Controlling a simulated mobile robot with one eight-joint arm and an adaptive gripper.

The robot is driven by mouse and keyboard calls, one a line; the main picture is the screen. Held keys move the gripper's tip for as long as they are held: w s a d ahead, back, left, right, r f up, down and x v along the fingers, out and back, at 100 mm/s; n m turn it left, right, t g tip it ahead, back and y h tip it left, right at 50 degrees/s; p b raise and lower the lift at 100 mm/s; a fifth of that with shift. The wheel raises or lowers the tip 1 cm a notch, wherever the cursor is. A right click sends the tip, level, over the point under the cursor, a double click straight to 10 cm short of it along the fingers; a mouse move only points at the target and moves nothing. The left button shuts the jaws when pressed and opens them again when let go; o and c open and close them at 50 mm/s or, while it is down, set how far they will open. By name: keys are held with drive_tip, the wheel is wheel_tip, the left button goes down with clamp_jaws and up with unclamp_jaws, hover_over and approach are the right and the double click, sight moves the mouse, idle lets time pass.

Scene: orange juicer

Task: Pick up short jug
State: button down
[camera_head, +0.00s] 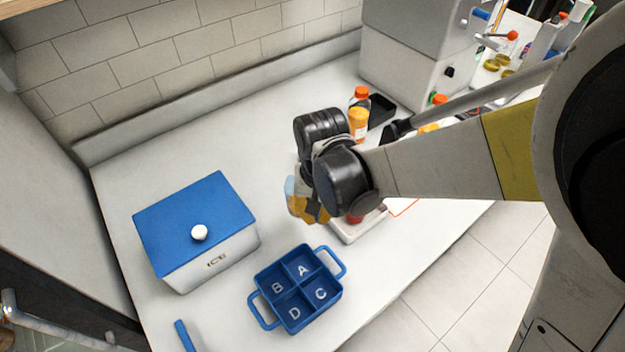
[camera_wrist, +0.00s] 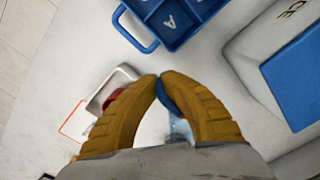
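My gripper (camera_wrist: 160,77) has yellow ribbed fingers, and their tips meet or nearly meet. A dark blue part runs from these tips down inside the right finger to a clear, pale blue body, which looks like the short jug (camera_wrist: 180,130). The fingers look shut on this blue part, likely its handle. In the head view, my gripper (camera_head: 308,210) is at the middle of the counter, and the pale blue jug (camera_head: 290,187) shows just to its left. Most of the jug is hidden by the fingers and wrist, so I cannot tell if it touches the counter.
A blue tray with compartments A to D (camera_head: 259,310) lies in front of my gripper. A white ICE box with a blue lid (camera_head: 185,215) stands left. A small white tray (camera_head: 350,232) with something red is close right of my gripper. Bottles (camera_head: 358,120) and a machine (camera_head: 400,70) stand behind.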

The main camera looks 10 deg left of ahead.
drive_tip(key=shift+s+d+r+p, duration=0.3)
drive_tip(key=shift+d+r, duration=0.2)
drive_tip(key=shift+d, duration=0.25)
drive_tip(key=shift+s+d+r+p, duration=0.2)
drive_tip(key=shift+s+d+r, duration=0.25)
drive_tip(key=shift+d, duration=0.25)
